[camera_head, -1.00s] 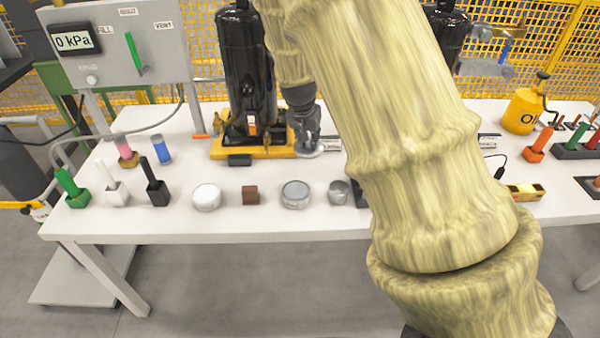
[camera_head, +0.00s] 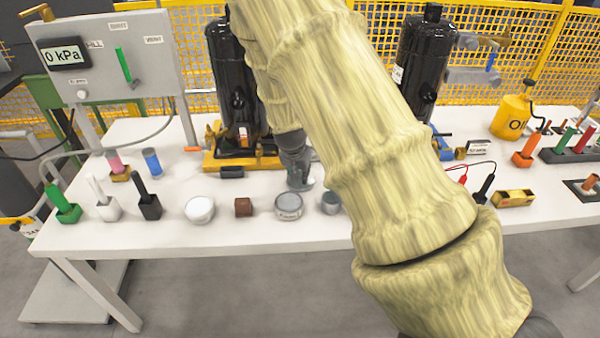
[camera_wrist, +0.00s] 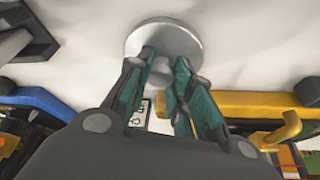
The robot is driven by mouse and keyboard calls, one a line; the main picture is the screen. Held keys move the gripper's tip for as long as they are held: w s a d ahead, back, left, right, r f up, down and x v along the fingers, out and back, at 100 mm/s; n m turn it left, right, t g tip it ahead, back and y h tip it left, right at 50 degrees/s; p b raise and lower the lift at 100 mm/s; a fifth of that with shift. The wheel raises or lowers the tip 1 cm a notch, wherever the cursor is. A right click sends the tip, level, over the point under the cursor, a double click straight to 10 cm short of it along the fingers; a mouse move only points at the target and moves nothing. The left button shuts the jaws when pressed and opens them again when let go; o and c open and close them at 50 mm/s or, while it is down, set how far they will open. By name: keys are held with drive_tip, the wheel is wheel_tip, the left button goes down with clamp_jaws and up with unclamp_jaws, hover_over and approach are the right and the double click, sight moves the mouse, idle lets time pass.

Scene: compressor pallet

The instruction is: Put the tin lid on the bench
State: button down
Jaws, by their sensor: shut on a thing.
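My gripper (camera_head: 300,181) is low over the white bench (camera_head: 240,182), partly hidden by my arm, just behind a grey round tin (camera_head: 288,206). In the wrist view its teal fingertips (camera_wrist: 165,80) are shut on the knob of the tin lid (camera_wrist: 165,36). The lid is a flat grey disc, seen against the white bench top. Whether it touches the bench I cannot tell. In the head view the lid is mostly hidden.
A brown block (camera_head: 243,207), a white round tin (camera_head: 200,209) and a small grey cup (camera_head: 331,202) stand along the front. A black compressor (camera_head: 234,95) on a yellow base is behind. Bare bench lies around the front row.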

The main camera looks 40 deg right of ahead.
drive_tip(key=c, duration=1.3)
unclamp_jaws()
drive_tip(key=shift+f, duration=0.1)
drive_tip(key=shift+o, duration=0.2)
drive_tip(key=v, duration=1.2)
